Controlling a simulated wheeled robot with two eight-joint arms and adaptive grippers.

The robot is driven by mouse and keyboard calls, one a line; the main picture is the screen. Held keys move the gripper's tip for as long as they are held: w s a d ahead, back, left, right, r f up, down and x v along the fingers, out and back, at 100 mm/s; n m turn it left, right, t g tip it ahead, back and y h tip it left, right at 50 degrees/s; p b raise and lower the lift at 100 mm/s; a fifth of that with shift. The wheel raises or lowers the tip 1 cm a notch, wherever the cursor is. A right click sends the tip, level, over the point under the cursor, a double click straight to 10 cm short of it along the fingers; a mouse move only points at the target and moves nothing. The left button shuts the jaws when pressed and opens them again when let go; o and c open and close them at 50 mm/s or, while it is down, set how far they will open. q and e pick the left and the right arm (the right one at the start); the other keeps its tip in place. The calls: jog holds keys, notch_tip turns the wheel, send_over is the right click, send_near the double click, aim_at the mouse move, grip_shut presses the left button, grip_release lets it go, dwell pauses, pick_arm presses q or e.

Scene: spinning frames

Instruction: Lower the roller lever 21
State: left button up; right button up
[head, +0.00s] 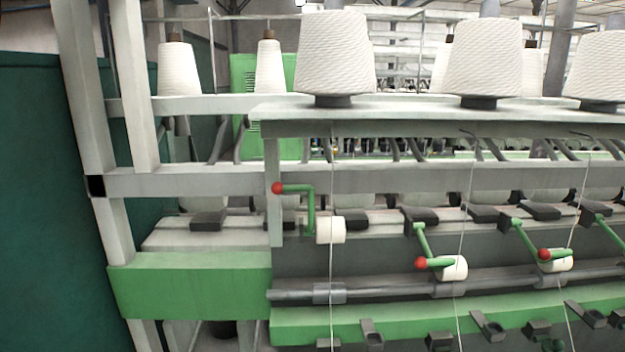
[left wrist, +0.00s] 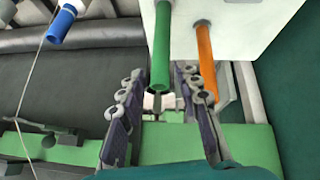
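Several roller levers show in the head view, with no readable numbers. The leftmost green lever (head: 311,208) is raised, with its red knob (head: 278,188) up at the left above a white roller (head: 330,230). The middle lever (head: 421,240) and the right lever (head: 524,238) are down, with their red knobs low beside their rollers. My left gripper (left wrist: 160,88) shows only in the left wrist view, its two fingers spread apart. The end of a green tube (left wrist: 161,45) appears between the fingertips; I cannot tell whether they touch it. My right gripper is in neither view.
Large white yarn cones (head: 335,52) stand on the top shelf, with thin threads running down. A grey bar (head: 385,288) crosses below the rollers. The left wrist view also shows an orange tube (left wrist: 206,58) and a blue tube (left wrist: 61,24).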

pick_arm(q)
jog(key=w+d+r+n+g+h+p, duration=0.1)
jog(key=w+d+r+n+p, duration=0.1)
jog(key=r+p, duration=0.15)
jog(key=w+d+r+n+h+p, duration=0.2)
jog(key=r, duration=0.3)
jog(key=w+d+r+n+g+h+p, duration=0.1)
jog(key=w+d+r+n+p, duration=0.1)
jog(key=d+r+p, duration=0.15)
jog(key=n+g+h+p, duration=0.5)
jog(key=n+h+p, duration=0.4)
jog(key=h+p, duration=0.65)
send_near(308, 187)
jog(key=d+r+y+p, duration=0.2)
jog(key=d+y+p, duration=0.1)
jog(key=shift+h, duration=0.25)
jog(key=d, duration=0.7)
jog(key=shift+w+p, duration=0.15)
jog(key=shift+p, duration=0.15)
jog(key=shift+w+d, duration=0.1)
jog(key=shift+d, duration=0.25)
jog(key=shift+c, duration=0.2)
grip_shut()
